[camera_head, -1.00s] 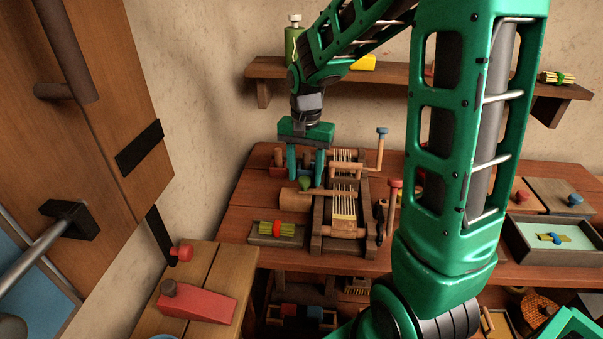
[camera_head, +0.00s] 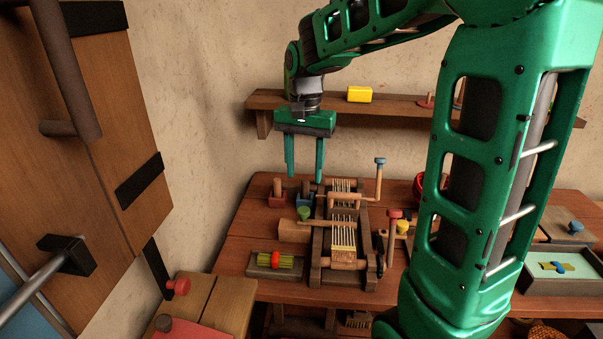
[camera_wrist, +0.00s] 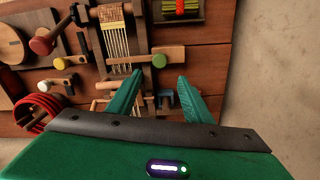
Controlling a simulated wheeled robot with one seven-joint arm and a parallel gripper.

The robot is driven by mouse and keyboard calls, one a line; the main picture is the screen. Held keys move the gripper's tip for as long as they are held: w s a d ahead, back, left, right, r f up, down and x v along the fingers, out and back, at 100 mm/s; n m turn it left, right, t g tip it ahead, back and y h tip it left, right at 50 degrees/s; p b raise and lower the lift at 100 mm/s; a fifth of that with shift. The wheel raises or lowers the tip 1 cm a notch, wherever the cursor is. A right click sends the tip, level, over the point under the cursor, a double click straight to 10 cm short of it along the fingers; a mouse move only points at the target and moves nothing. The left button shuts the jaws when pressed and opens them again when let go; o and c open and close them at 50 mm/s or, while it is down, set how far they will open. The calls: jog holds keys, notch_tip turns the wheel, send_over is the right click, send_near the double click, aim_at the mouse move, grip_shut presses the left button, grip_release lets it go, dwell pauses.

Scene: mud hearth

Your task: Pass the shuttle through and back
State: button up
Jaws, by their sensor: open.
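A wooden loom frame (camera_head: 318,262) strung with pale threads stands on the table. A light wooden block with a green knob, which may be the shuttle (camera_head: 288,230), lies at the loom's left side; its knob end reaches the loom's left rail. It also shows in the wrist view (camera_wrist: 174,56), just beyond my fingertips. My gripper (camera_head: 305,180) is open and empty, its fingers pointing down above the left back part of the loom. In the wrist view its fingers (camera_wrist: 160,76) stand apart with nothing between them.
A tray with a green bundle tied in red (camera_head: 276,262) lies left of the loom. A wall shelf (camera_head: 400,103) runs behind.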

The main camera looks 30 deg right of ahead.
jog(key=shift+c, duration=0.3)
jog(key=c, duration=0.5)
jog(key=shift+d+f+m, duration=0.15)
jog(key=shift+d+m, duration=0.15)
jog(key=c, duration=0.5)
jog(key=d+m+y, duration=0.1)
jog(key=d+m, duration=0.1)
jog(key=m, duration=0.1)
jog(key=s+d+f+m+y, duration=0.1)
jog(key=d+m, duration=0.1)
jog(key=m, duration=0.1)
jog(key=s+d+m+t+y, duration=0.1)
jog(key=m, duration=0.2)
jog(key=shift+s+d+f+m, duration=0.2)
jog(key=shift+d+f+m, duration=0.1)
jog(key=shift+d, duration=0.1)
grip_shut()
jog(key=a+f+m, duration=0.1)
jog(key=f, duration=0.5)
jog(key=a+f+m+y, duration=0.1)
jog(key=f, duration=0.2)
jog(key=shift+w+a+m+t, duration=0.3)
jog(key=shift+t, duration=0.1)
